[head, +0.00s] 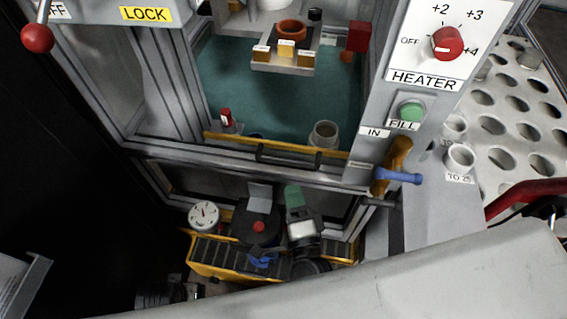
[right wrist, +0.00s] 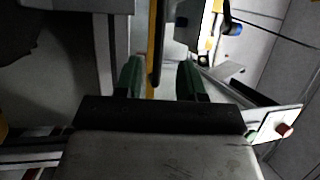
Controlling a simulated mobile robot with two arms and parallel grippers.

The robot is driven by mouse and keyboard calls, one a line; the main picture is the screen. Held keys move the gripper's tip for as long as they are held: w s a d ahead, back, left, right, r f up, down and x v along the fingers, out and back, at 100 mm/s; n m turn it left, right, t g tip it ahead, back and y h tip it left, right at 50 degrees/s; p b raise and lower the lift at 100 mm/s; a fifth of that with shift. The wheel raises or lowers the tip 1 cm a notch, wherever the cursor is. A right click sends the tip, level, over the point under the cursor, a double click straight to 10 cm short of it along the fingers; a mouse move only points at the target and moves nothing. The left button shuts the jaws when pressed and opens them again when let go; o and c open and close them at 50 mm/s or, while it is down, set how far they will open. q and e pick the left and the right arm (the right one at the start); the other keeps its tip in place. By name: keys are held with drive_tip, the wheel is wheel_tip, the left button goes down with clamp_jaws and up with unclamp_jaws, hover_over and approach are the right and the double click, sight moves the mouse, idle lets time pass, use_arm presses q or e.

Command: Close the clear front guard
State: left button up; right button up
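The clear front guard shows as a yellow edge strip (head: 225,141) with a black bar handle (head: 288,159), across the lower front of the machine's window. Its clear pane is hard to make out, so I cannot tell how far it stands open. My right gripper (head: 294,190), with green fingers, is just below the handle in the head view. In the right wrist view, the two green fingers (right wrist: 159,75) are apart, and the yellow strip (right wrist: 151,80) and black handle (right wrist: 156,45) appear between them. Contact cannot be told. My left gripper is not in view.
Inside the window are a small tray (head: 283,68) and a grey cup (head: 323,134). A blue-handled lever (head: 398,177) sits right of the window, below the heater knob (head: 447,43). A gauge (head: 204,216) sits below left. A perforated rack (head: 515,95) stands at right.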

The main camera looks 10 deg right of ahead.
sight(286, 162)
drive_tip(key=w, duration=0.2)
drive_tip(key=w+r, duration=0.1)
drive_tip(key=w, duration=0.5)
drive_tip(key=shift+w+r, duration=0.15)
clamp_jaws()
